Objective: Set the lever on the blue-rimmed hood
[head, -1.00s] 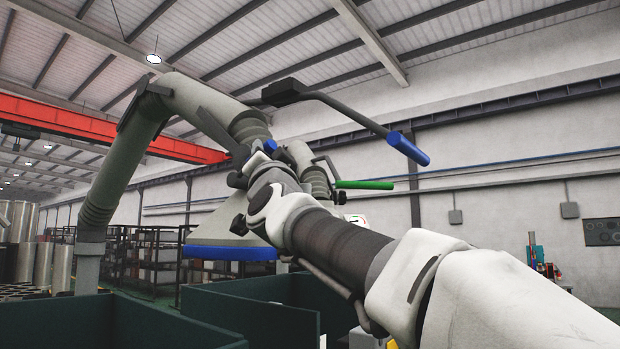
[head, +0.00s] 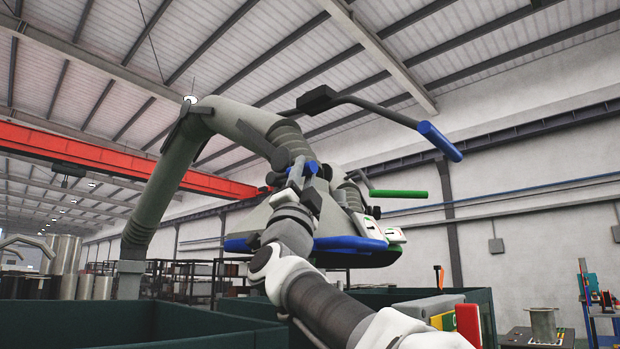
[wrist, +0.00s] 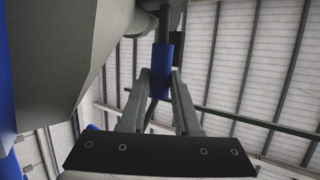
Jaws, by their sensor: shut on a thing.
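The hood (head: 258,217) hangs from a thick grey jointed duct, and its blue rim (head: 348,244) shows behind my arm. In the wrist view the grey hood wall fills the upper left, with the blue rim (wrist: 8,85) at the edge. The lever's blue grip (wrist: 163,66) on a dark stem stands between the fingers of my gripper (wrist: 163,84), which is shut on it. In the head view my gripper (head: 303,178) is at a small blue piece beside the duct; my wrist partly hides the hood and lever.
A long bent bar with a blue handle (head: 440,142) reaches out at upper right. A green handle (head: 398,193) sticks out below it. Dark green partitions (head: 80,325) stand below. A workbench with a metal cylinder (head: 543,325) is at lower right.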

